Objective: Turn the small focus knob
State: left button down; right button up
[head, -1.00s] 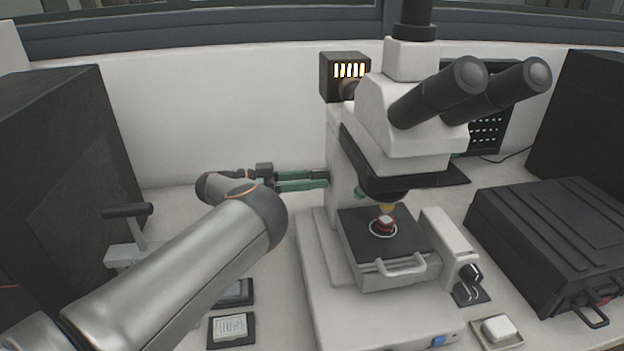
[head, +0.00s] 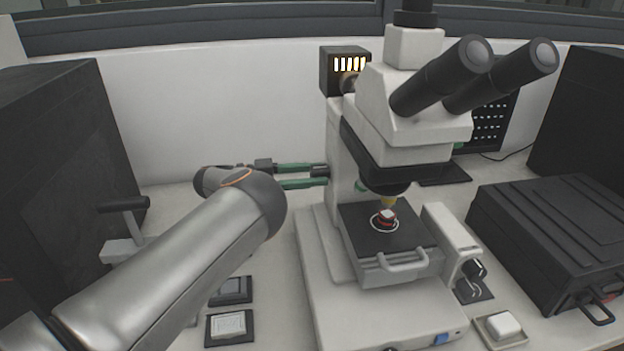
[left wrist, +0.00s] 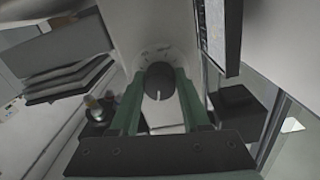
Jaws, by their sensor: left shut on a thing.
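The microscope (head: 345,245) stands at the right of centre in the head view. My left gripper (head: 322,176) reaches from the left to the side of its column, with green fingers one above the other. In the left wrist view, the small focus knob (left wrist: 158,80) is a dark round knob with a white line on its face. The two green fingers of my left gripper (left wrist: 160,84) lie on both sides of the knob and are shut on it. My right gripper is not in view.
A black box (head: 555,235) stands at the right and a dark cabinet (head: 60,170) at the left. Two small dark trays (head: 230,328) lie in front, left of the microscope base.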

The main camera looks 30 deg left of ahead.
pick_arm(q)
jog(key=m+b, duration=0.2)
jog(key=shift+f+m, duration=0.1)
jog(key=shift+m, duration=0.3)
jog(key=m+b, duration=0.3)
jog(key=shift+m, duration=0.3)
jog(key=shift+m+b, duration=0.9)
jog(key=shift+b, duration=0.15)
jog(key=shift+m+b, duration=0.4)
jog(key=shift+b, duration=0.1)
jog(key=shift+m+b, duration=0.4)
jog(key=shift+b, duration=0.1)
jog(key=shift+m+b, duration=0.8)
jog(key=shift+b, duration=0.15)
jog(key=shift+m+b, duration=0.6)
jog(key=shift+b, duration=0.1)
jog(key=shift+r+m+b, duration=0.2)
jog(key=shift+m+b, duration=0.4)
jog(key=shift+b, duration=0.05)
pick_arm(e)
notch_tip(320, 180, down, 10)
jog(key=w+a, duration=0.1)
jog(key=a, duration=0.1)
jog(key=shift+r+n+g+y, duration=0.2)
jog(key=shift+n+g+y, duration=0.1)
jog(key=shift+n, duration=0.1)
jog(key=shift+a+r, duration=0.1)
